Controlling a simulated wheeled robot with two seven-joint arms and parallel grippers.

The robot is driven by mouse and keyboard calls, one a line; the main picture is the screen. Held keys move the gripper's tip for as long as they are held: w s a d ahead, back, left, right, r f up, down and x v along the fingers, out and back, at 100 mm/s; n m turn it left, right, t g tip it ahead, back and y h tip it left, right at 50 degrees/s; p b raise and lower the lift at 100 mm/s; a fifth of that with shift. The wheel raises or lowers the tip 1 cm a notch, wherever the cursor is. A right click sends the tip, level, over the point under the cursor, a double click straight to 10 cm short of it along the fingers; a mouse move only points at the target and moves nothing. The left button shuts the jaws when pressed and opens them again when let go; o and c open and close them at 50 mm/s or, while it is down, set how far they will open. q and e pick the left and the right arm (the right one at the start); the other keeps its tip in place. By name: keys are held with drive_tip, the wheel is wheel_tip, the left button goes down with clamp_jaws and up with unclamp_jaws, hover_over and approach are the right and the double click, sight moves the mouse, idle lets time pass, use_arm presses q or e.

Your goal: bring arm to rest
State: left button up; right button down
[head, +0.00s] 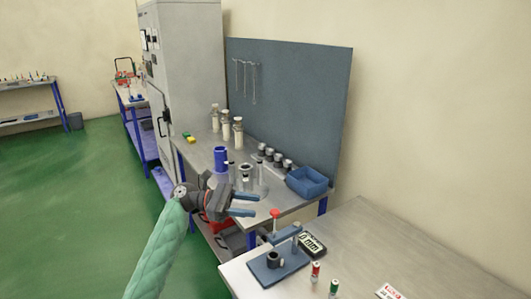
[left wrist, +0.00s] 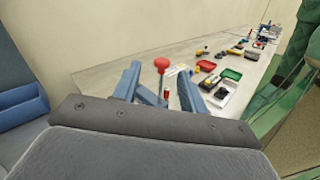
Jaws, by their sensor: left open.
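My left gripper (head: 254,205) is at the end of the green-sleeved arm that comes in from the lower left in the head view. Its two blue fingers are apart, with nothing between them. It is in the air near the front of the workbench (head: 325,206), left of the small blue press (head: 278,262) with a red knob. In the left wrist view the open fingers (left wrist: 158,70) show with the red knob (left wrist: 162,64) beyond them, between the fingertips. My right gripper is not in view.
A blue bin (head: 309,181), a blue cylinder (head: 221,158) and several pale bottles stand on the farther bench by a blue-grey panel (head: 300,95). Green floor is open at left.

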use_arm(q)
drive_tip(key=w+a+f+m+t+y, duration=0.35)
drive_tip(key=w+f+m+t, duration=0.2)
drive_tip(key=w+f, duration=0.2)
drive_tip(key=w+a+f+m+t+y, duration=0.35)
drive_tip(key=w+f+m+t, duration=0.2)
drive_tip(key=w, duration=0.35)
drive_tip(key=s+a+f+m+y, duration=0.2)
drive_tip(key=f+y, duration=0.1)
drive_tip(key=f, duration=0.6)
drive_tip(key=s+a+f+m+y, duration=0.1)
drive_tip(key=a+f+y, duration=0.2)
drive_tip(key=f, duration=0.7)
drive_tip(key=s+a+f+m+y, duration=0.2)
drive_tip(key=f, duration=0.7)
drive_tip(key=s+f+g+y, duration=0.3)
drive_tip(key=s+f, duration=2.2)
drive_tip(key=f, duration=0.1)
drive_tip(key=s+f+g, duration=0.1)
drive_tip(key=s+f, duration=0.3)
drive_tip(key=s, duration=0.6)
drive_tip(key=s+d+f+g, duration=0.1)
drive_tip(key=s+f, duration=0.3)
drive_tip(key=s, duration=0.7)
drive_tip(key=s+d+f+g, duration=0.1)
drive_tip(key=s+f, duration=0.3)
drive_tip(key=s, duration=0.6)
drive_tip(key=shift+s+d+f+g, duration=0.15)
drive_tip(key=shift+s+d+g, duration=0.05)
drive_tip(key=shift+g, duration=0.1)
